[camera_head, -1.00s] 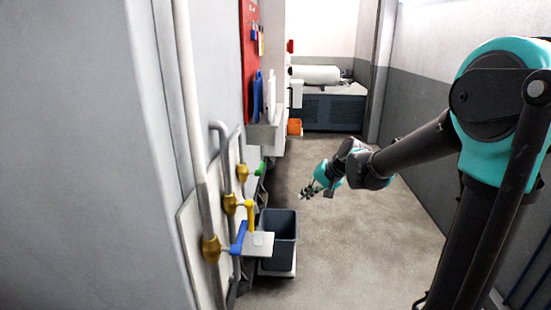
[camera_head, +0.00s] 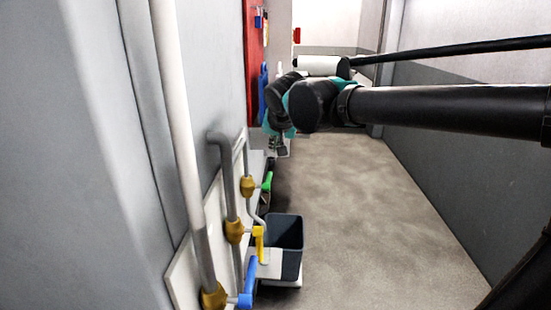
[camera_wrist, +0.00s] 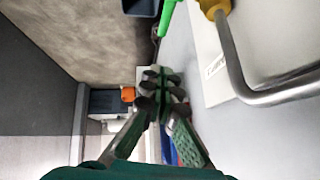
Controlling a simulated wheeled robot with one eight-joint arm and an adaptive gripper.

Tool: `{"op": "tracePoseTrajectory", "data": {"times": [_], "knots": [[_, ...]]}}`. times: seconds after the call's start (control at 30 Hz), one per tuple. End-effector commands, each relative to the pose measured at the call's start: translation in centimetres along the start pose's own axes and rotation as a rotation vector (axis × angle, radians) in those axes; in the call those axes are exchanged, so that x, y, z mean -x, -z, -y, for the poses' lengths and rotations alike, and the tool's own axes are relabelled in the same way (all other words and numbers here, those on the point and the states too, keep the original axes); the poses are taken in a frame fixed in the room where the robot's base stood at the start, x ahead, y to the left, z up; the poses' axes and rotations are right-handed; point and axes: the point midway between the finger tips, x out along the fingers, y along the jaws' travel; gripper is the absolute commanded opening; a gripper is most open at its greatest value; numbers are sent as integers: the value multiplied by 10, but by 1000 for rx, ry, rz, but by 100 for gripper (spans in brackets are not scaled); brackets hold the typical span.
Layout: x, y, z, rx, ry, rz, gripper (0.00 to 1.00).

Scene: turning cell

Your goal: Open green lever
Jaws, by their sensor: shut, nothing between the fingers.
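The green lever (camera_head: 267,181) sits on a brass valve (camera_head: 248,186) on the left wall, the farthest of three valves. It also shows at the top of the wrist view (camera_wrist: 171,15), beside its brass valve body (camera_wrist: 214,8) and a bent grey pipe. My gripper (camera_head: 279,146) is above and beyond the green lever in the head view, near the wall and apart from the lever. In the wrist view my gripper (camera_wrist: 163,86) has its fingers together with nothing between them, below the lever. The arm hides part of the far wall.
A yellow lever (camera_head: 259,243) and a blue lever (camera_head: 249,282) stick out nearer on the same white panel. A dark grey bin (camera_head: 287,232) stands below. Grey pipes (camera_head: 182,145) run up the wall. The floor to the right is clear.

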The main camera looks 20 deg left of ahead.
Motion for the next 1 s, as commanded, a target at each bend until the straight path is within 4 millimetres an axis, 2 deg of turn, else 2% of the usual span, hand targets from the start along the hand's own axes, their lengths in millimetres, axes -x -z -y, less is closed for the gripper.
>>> {"op": "tracePoseTrajectory", "data": {"times": [0.53, 0.7, 1.0], "knots": [[-98, 0, -1, -3, -1, 1, 0], [-114, -19, -1, -1, 0, 2, 0], [-123, -29, -1, -1, -1, 2, 0]]}}
